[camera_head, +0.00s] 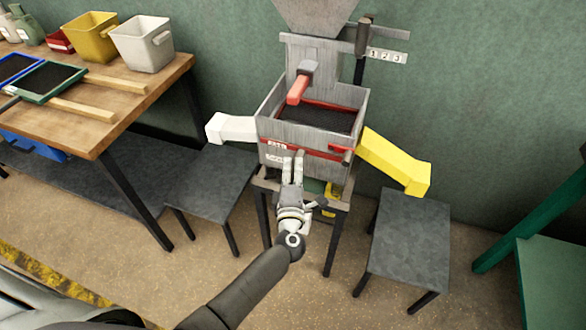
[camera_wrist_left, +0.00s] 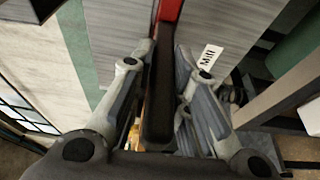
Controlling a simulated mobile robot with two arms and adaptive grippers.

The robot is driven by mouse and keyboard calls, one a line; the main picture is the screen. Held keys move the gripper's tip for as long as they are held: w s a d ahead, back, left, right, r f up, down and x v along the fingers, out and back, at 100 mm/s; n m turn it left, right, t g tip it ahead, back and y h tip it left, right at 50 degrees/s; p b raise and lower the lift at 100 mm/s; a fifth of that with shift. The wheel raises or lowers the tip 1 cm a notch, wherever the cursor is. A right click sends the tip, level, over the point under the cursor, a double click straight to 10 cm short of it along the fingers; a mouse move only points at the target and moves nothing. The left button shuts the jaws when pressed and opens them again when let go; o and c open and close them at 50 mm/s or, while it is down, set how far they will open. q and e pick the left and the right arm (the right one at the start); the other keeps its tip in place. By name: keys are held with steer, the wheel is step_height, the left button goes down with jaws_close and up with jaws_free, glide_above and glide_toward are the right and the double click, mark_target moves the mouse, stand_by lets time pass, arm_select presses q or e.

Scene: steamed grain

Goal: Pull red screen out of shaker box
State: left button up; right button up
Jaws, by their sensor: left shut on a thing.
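The shaker box (camera_head: 286,133) is a grey metal box, open at the top, on a stand in the middle of the head view. The red screen (camera_head: 315,151) shows as a red strip across the box front, with red edging and dark mesh inside. My left gripper (camera_head: 294,158) is in front of the box, shut on the screen's handle. In the left wrist view a dark handle (camera_wrist_left: 159,95) with a red far part lies between the fingers. The fingers hide part of the box front. My right gripper is not in view.
A white chute (camera_head: 230,128) sticks out left of the box and a yellow chute (camera_head: 395,160) right, above dark stools (camera_head: 210,182) (camera_head: 408,235). A wooden bench (camera_head: 130,105) with bins and trays stands at left. The floor in front is clear.

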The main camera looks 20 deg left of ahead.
arm_select(q)
jaws_close()
steer(key=shift+r, duration=0.15)
steer(key=shift+s+p, duration=0.1)
steer(key=shift+p, duration=0.2)
steer(key=shift+s+p, duration=0.4)
steer(key=shift+s, duration=0.7)
steer(key=s+p, duration=0.1)
steer(key=s, duration=0.6)
steer(key=shift+s+a+p, duration=0.15)
steer(key=shift+s+p, duration=0.15)
